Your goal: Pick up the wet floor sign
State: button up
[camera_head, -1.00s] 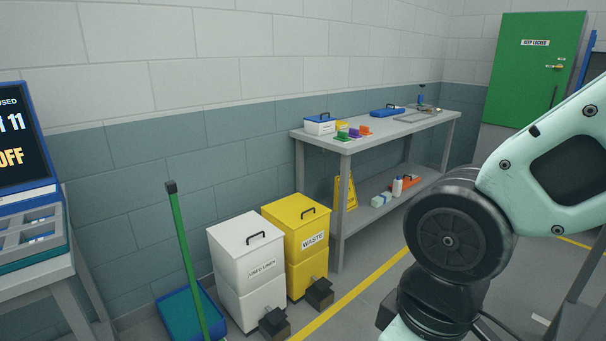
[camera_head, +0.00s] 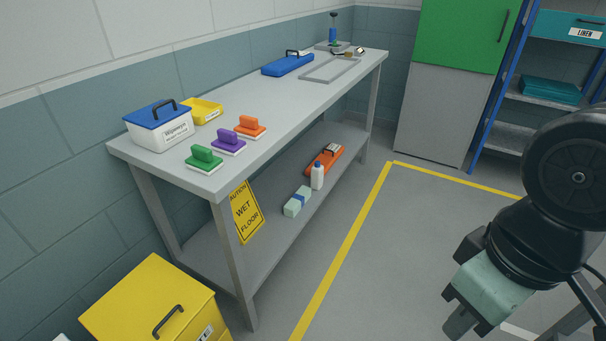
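The wet floor sign (camera_head: 246,212) is a yellow panel with black lettering. It stands tilted at the near end of the grey workbench, just behind the front leg, which hides part of its left edge. Its base seems to be at the lower shelf, but I cannot tell exactly what it rests on. My arm shows at the right edge of the view, well apart from the sign.
The workbench (camera_head: 262,100) carries a wipes box (camera_head: 160,130), several coloured scrubbers and a blue case (camera_head: 288,64). A yellow bin (camera_head: 150,305) stands in front left. Floor right of the bench is clear.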

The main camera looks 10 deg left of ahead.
aim_at(249, 218)
jog(key=i+l+z, duration=0.15)
jog(key=i, duration=0.75)
jog(key=i+l+z, duration=0.1)
jog(key=i, duration=0.8)
jog(key=i+u, duration=0.15)
jog(key=u, duration=2.9)
